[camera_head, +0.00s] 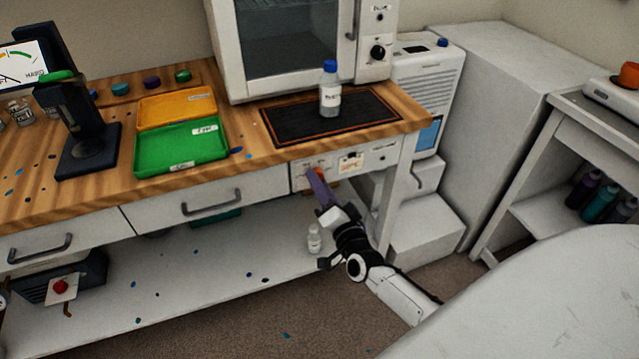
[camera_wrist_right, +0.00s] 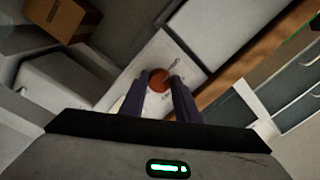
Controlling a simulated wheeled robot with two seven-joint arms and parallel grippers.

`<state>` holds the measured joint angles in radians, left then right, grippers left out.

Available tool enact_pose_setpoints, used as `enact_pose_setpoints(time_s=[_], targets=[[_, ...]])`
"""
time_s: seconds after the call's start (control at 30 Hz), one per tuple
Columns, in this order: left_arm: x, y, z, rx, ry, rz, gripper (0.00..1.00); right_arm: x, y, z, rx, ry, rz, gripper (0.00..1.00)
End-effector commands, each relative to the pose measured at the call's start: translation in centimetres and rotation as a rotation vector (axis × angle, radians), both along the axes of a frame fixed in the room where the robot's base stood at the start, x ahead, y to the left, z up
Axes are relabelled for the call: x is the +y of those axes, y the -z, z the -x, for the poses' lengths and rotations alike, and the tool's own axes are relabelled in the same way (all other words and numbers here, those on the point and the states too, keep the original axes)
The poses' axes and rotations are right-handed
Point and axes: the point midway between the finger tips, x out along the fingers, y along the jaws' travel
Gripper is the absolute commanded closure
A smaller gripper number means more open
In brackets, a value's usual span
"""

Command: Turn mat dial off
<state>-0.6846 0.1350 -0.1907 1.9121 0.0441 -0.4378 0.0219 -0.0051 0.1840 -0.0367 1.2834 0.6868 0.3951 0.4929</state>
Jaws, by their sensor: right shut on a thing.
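The orange-red mat dial (camera_wrist_right: 159,81) sits on a white panel under the bench's front edge; in the head view only a small bit of it shows past my fingers. My right gripper (camera_head: 314,174) reaches up to the panel. Its two purple fingers (camera_wrist_right: 170,80) are shut on the dial, one on each side. The dial's pointer and markings are too small to read. The black mat (camera_head: 290,122) with an orange border lies on the bench above the panel. A clear bottle with a blue cap (camera_head: 330,92) stands upright on it. My left gripper is not in view.
A white oven (camera_head: 290,40) stands behind the mat. Green (camera_head: 180,148) and orange (camera_head: 177,108) trays lie to the left. A small white bottle (camera_head: 314,239) stands on the lower shelf by my right wrist. The bench leg (camera_head: 388,205) is close on the right.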

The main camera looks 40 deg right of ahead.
Motion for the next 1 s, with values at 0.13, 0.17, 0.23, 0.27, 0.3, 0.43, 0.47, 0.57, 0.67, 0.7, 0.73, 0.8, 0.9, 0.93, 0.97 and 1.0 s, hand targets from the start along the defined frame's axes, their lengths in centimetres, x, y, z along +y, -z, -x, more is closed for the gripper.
enact_pose_setpoints(time_s=[0.13,0.17,0.23,0.27,0.3,0.43,0.47,0.57,0.67,0.7,0.73,0.8,0.9,0.93,0.97,1.0], targets=[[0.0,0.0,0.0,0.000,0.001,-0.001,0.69,0.1,0.1,0.0,0.002,-0.001,0.003,0.94],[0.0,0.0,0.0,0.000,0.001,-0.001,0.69,0.1,0.1,0.0,0.002,-0.001,0.003,0.70],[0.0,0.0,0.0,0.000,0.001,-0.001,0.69,0.1,0.1,0.0,0.002,-0.001,0.003,0.58],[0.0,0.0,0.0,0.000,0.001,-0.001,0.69,0.1,0.1,0.0,0.002,-0.002,0.002,0.53],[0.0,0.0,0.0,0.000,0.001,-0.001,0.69,0.1,0.1,0.0,0.002,-0.002,0.002,0.53],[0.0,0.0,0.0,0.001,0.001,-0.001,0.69,0.0,0.1,0.0,0.001,-0.001,0.001,0.53],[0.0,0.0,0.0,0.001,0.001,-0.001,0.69,0.0,0.0,0.0,0.001,-0.001,0.001,0.53],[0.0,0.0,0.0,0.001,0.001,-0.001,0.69,0.0,0.1,0.1,0.001,-0.001,0.000,0.53],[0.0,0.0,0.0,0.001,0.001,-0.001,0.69,0.2,0.2,0.8,0.003,-0.001,-0.001,0.53],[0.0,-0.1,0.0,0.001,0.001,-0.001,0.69,0.3,0.2,1.3,0.003,-0.001,-0.001,0.53],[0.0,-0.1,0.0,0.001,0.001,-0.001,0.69,0.4,0.3,1.8,0.004,-0.001,-0.001,0.53],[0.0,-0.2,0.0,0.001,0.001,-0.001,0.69,0.7,0.3,3.0,0.004,-0.001,-0.002,0.53],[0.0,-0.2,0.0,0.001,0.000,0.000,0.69,1.1,0.4,5.1,0.004,-0.001,-0.002,0.53],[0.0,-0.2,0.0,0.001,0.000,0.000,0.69,1.2,0.5,5.7,0.004,-0.001,-0.001,0.53],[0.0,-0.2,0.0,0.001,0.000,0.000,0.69,1.3,0.5,6.2,0.003,-0.001,-0.001,0.53],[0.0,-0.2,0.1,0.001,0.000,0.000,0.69,1.5,0.6,7.0,0.004,-0.001,0.000,0.53]])
